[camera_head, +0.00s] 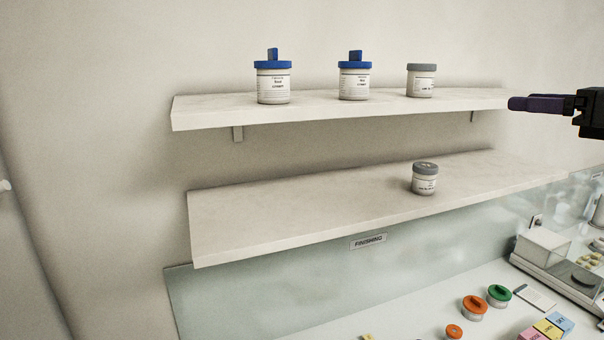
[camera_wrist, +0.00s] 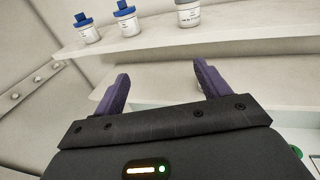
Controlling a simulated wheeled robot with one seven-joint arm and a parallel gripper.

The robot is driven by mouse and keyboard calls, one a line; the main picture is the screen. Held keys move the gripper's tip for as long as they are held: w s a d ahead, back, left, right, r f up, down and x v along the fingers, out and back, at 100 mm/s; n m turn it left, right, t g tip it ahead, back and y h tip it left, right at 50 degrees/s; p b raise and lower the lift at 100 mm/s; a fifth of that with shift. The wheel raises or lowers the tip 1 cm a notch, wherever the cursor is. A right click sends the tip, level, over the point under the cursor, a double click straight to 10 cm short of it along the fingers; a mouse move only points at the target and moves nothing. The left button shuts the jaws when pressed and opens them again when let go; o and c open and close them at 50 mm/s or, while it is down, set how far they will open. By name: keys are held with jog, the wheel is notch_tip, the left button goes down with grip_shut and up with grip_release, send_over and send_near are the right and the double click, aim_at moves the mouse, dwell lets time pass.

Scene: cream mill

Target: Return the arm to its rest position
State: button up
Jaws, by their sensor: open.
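My gripper (camera_head: 512,104) reaches in from the right edge of the head view, beside the right end of the upper shelf (camera_head: 190,118). In the wrist view my gripper (camera_wrist: 159,86) has its two purple fingers spread apart, with nothing between them. Two white jars with blue lids, a left one (camera_head: 273,84) and a middle one (camera_head: 354,82), stand on the upper shelf. A grey-lidded jar (camera_head: 421,82) stands to their right. These three also show at the top of the wrist view, apart from the fingers.
The lower shelf (camera_head: 290,212) holds one grey-lidded jar (camera_head: 425,180) near its right part. A "FINISHING" label (camera_head: 368,242) is below it. On the counter are orange-lidded (camera_head: 474,305) and green-lidded (camera_head: 498,295) jars, coloured blocks (camera_head: 547,328) and a glass-sided case (camera_head: 555,262).

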jog(key=w+a+f+n+g+h+b, duration=0.2)
jog(key=a+f, duration=0.2)
jog(key=f, duration=0.8)
jog(key=w+a+f+n+g+h+b, duration=0.1)
jog(key=w+a+f+n+g+b, duration=0.2)
jog(key=f, duration=0.8)
jog(key=w+a+f+n+g+h+b, duration=0.15)
jog(key=a+f, duration=0.35)
jog(key=f, duration=0.7)
jog(key=s+a+f+n+g+h+b, duration=0.1)
jog(key=s+a+f+n+b, duration=0.1)
jog(key=s+f+n, duration=0.3)
jog(key=s+a+f+n+g+h+b, duration=0.2)
jog(key=s+a+f+n, duration=0.3)
jog(key=f+n, duration=0.5)
jog(key=s+a+f+n+g+h+b, duration=0.2)
jog(key=s+f+n, duration=0.4)
jog(key=f, duration=0.8)
jog(key=shift+s+a+f+n, duration=0.15)
jog(key=shift+a+f+n, duration=0.05)
jog(key=shift+a+n, duration=0.55)
